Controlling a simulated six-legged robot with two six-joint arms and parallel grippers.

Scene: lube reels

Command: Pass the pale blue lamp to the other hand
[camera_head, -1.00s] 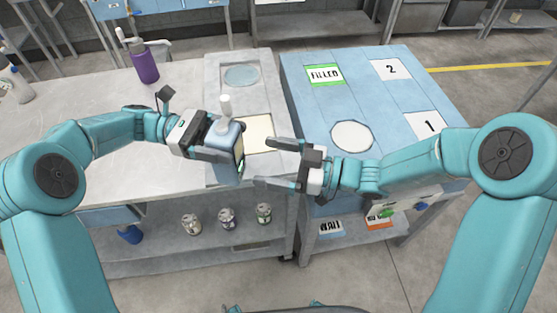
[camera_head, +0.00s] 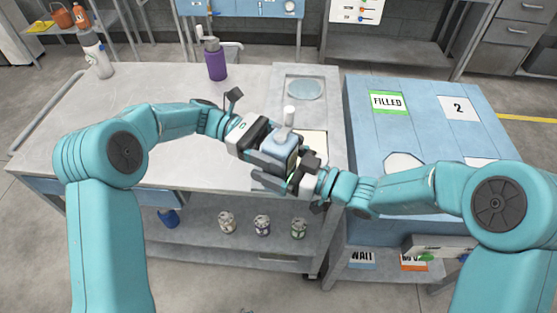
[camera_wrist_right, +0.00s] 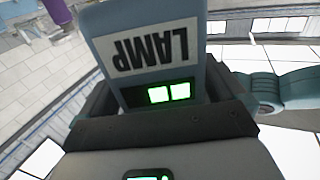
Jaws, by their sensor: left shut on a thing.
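In the right wrist view the lamp (camera_wrist_right: 147,55) shows an upside-down LAMP label and two lit green-white windows, between the right gripper's fingers (camera_wrist_right: 165,98). Whether those fingers press on it is hidden.
A purple bottle (camera_head: 216,62) and a white bottle (camera_head: 96,55) stand on the grey bench (camera_head: 140,115). The blue table (camera_head: 420,125) on the right carries FILLED and 2 labels. Several small canisters (camera_head: 262,225) stand on the lower shelf.

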